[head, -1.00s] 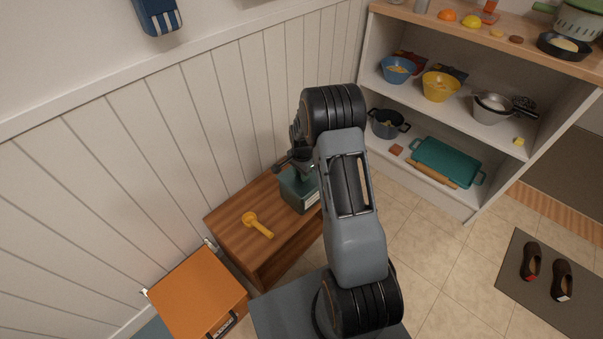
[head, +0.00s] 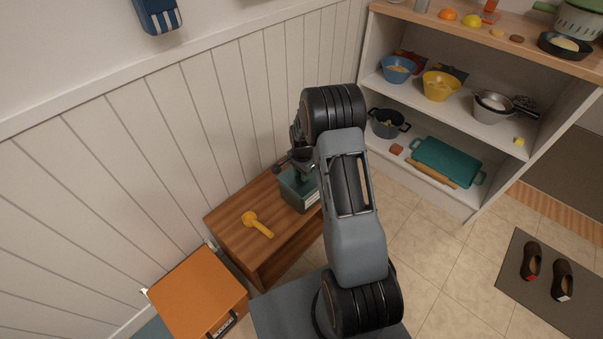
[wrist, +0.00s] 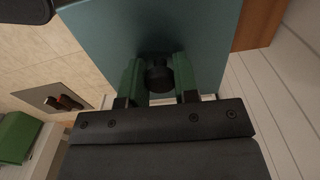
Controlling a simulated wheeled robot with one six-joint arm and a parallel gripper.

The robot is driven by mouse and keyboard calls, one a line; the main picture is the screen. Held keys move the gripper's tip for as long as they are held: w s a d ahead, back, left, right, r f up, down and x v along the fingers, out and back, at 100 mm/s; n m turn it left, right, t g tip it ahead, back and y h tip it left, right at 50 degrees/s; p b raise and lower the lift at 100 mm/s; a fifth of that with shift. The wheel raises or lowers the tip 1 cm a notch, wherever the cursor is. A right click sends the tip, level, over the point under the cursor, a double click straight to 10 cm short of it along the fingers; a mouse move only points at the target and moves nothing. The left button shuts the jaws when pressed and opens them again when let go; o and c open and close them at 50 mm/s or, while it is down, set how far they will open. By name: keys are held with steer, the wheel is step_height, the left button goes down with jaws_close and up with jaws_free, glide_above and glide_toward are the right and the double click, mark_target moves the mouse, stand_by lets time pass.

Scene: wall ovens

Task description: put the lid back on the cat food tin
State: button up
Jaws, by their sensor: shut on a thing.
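The cat food tin (head: 300,196) is a dark teal box with a pale label. It stands on a wooden bench against the panelled wall, partly hidden by my arm. My gripper (head: 304,174) is right over the tin's top. In the wrist view, the teal lid (wrist: 205,30) fills the upper middle. My gripper (wrist: 160,82) is shut on the lid's black knob (wrist: 158,74), with one green finger on each side. The lid is at the tin's top, but I cannot tell whether it is fully seated or slightly above.
A yellow scoop (head: 257,224) lies on the wooden bench (head: 235,215), left of the tin. An orange-topped cabinet (head: 197,291) stands at the front left. A white shelf unit (head: 445,120) with bowls and pans stands to the right. Shoes rest on a dark mat (head: 520,275).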

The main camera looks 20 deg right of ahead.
stand_by(0.4)
steer(key=o, duration=1.5)
steer(key=shift+r, duration=0.1)
steer(key=shift+r+p, duration=2.55)
steer(key=shift+r, duration=0.85)
steer(key=shift+c, duration=0.6)
jaws_close()
